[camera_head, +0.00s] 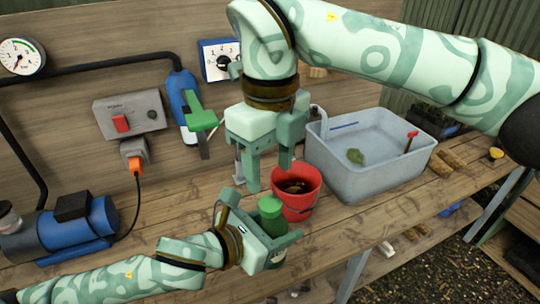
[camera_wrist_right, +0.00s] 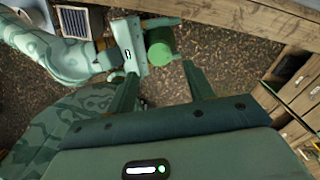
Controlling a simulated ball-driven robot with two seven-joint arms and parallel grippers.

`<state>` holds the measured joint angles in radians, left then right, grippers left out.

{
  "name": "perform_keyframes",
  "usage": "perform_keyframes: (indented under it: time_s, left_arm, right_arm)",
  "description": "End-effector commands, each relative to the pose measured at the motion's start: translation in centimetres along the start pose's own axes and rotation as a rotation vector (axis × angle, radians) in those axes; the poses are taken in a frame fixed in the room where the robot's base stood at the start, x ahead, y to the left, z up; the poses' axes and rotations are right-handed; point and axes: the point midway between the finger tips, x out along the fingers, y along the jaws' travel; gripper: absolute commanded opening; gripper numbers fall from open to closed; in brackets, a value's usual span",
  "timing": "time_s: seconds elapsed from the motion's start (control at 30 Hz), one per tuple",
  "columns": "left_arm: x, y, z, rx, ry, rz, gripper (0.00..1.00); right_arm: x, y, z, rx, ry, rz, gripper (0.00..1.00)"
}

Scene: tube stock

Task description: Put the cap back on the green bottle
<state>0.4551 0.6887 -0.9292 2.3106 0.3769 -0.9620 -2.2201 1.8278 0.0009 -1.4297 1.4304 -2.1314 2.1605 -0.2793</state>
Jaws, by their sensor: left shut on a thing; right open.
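The green bottle (camera_head: 272,222) is upright in my left gripper (camera_head: 266,236), which is shut around its body above the front of the bench. A wide green cap-like top (camera_head: 270,204) shows on the bottle; whether it is seated fully I cannot tell. In the right wrist view the round green top (camera_wrist_right: 160,44) shows between the fingers of my left gripper (camera_wrist_right: 150,42). My right gripper (camera_head: 268,178) is open and empty, fingers pointing down, just above and behind the bottle. No separate loose cap is visible.
A red bucket (camera_head: 296,207) stands close behind the bottle. A grey tub (camera_head: 370,172) of water is to the right. A blue motor (camera_head: 70,234) stands on the bench (camera_head: 340,240) at left. A grey switch box (camera_head: 128,112) and blue tool (camera_head: 184,95) are at the back.

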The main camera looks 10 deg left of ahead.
Motion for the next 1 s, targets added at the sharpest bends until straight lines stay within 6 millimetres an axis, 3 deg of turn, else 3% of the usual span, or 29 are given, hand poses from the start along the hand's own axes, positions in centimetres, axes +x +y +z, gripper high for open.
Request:
perform_keyframes:
  time_s: [0.4,0.83,1.0]
  left_arm:
    - [0.0,0.0,0.1,0.0,-0.001,0.0,0.0]
    - [0.0,0.0,0.1,0.0,-0.001,0.0,0.0]
    - [0.0,0.0,0.1,0.0,-0.002,0.0,0.0]
  right_arm:
    - [6.0,0.0,0.0,-0.001,0.0,0.001,0.52]
    - [6.8,0.0,0.0,0.001,-0.001,0.0,0.52]
    - [6.8,0.0,0.0,0.001,-0.001,0.0,0.07]
